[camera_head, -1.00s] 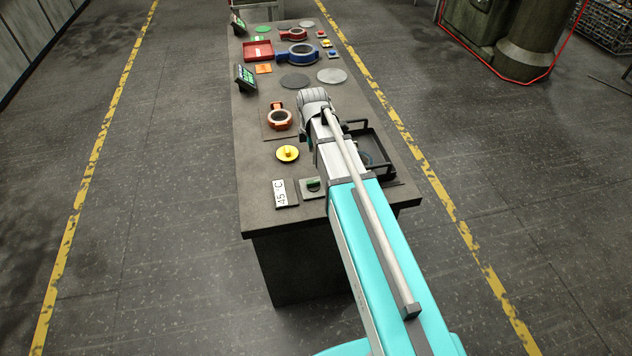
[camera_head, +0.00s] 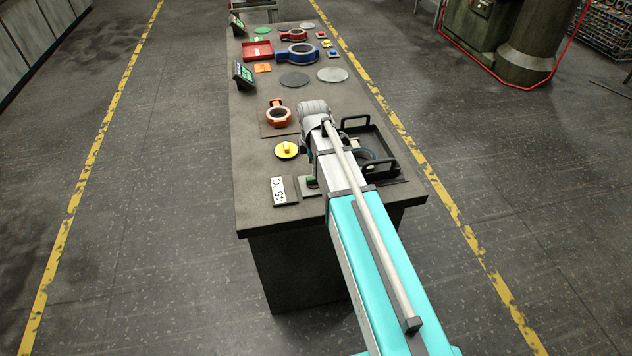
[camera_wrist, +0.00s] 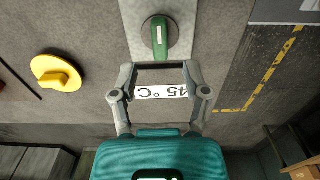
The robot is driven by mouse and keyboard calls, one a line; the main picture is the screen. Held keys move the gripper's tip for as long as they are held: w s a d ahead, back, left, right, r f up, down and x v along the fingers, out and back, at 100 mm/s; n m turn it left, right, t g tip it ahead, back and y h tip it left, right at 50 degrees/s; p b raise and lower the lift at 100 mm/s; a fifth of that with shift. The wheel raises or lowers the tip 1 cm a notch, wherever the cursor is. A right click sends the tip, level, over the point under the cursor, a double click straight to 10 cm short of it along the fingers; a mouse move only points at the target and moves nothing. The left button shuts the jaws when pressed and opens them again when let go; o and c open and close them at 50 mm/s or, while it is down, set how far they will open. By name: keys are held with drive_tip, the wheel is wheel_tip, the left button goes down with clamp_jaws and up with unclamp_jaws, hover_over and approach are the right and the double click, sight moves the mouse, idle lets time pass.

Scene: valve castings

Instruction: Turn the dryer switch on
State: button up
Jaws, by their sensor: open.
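The switch is a green knob (camera_head: 311,181) on a pale grey plate near the front of the bench. My arm partly covers it in the head view. In the wrist view the green knob (camera_wrist: 160,38) stands at the top centre, its handle lengthwise up and down the picture with a small white mark. My gripper (camera_wrist: 160,70) is open and empty, its two fingers spread just below the knob in the picture. The white 45 °C label (camera_wrist: 162,92) shows between the fingers, and also left of the switch in the head view (camera_head: 279,192). My gripper is hidden in the head view.
A yellow knob (camera_wrist: 57,73) lies left of my gripper; it also shows in the head view (camera_head: 287,150). An orange ring casting (camera_head: 278,115) is farther back. A black tray (camera_head: 392,157) with handles stands right of my arm. Floor beside the bench is clear.

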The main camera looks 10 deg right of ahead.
sight(314, 177)
drive_tip(key=shift+f+b, duration=2.5)
drive_tip(key=shift+f, duration=0.35)
clamp_jaws()
drive_tip(key=shift+d, duration=0.25)
drive_tip(key=shift+a, duration=0.15)
